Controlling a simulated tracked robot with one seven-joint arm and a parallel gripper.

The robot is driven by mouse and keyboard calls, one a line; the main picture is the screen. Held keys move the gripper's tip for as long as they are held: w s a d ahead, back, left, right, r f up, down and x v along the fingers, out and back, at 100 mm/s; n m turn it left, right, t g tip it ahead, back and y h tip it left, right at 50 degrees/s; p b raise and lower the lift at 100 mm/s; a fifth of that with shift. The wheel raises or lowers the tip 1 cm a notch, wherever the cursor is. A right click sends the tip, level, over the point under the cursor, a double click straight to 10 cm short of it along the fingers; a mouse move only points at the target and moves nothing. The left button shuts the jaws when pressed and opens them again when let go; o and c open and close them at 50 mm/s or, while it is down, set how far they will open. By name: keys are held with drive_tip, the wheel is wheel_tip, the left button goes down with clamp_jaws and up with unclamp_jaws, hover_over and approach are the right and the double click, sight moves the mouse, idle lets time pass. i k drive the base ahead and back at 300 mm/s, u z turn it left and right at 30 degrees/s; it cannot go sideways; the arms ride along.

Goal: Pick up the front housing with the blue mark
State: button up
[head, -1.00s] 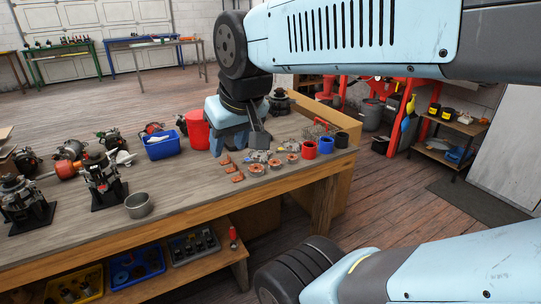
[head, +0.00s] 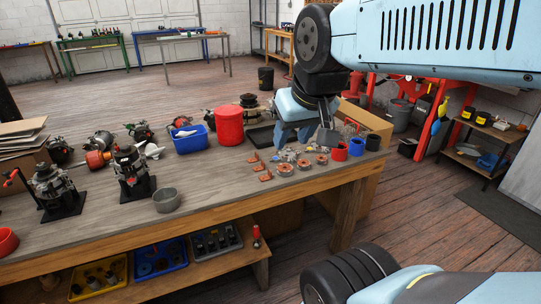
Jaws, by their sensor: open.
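My gripper (head: 306,137) is open and points down over the right part of the workbench, just above and behind a cluster of small alternator parts. Small grey metal housings (head: 290,156) lie in that cluster, close under the fingers and partly hidden by them. They are too small to tell which one carries the blue mark. Round parts with copper windings (head: 303,165) lie in a row in front of them. Whether the fingers touch any part cannot be told.
A red canister (head: 229,127) and a blue bin (head: 189,140) stand left of my gripper. A red cup (head: 340,152), a blue cup (head: 356,147) and a dark cup (head: 373,143) stand to the right. Orange brackets (head: 265,168) and a grey pot (head: 166,201) are nearer the front.

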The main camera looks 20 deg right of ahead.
sight(282, 154)
drive_tip(key=z, duration=0.45)
drive_tip(key=i, duration=1)
drive_tip(key=u, duration=0.45)
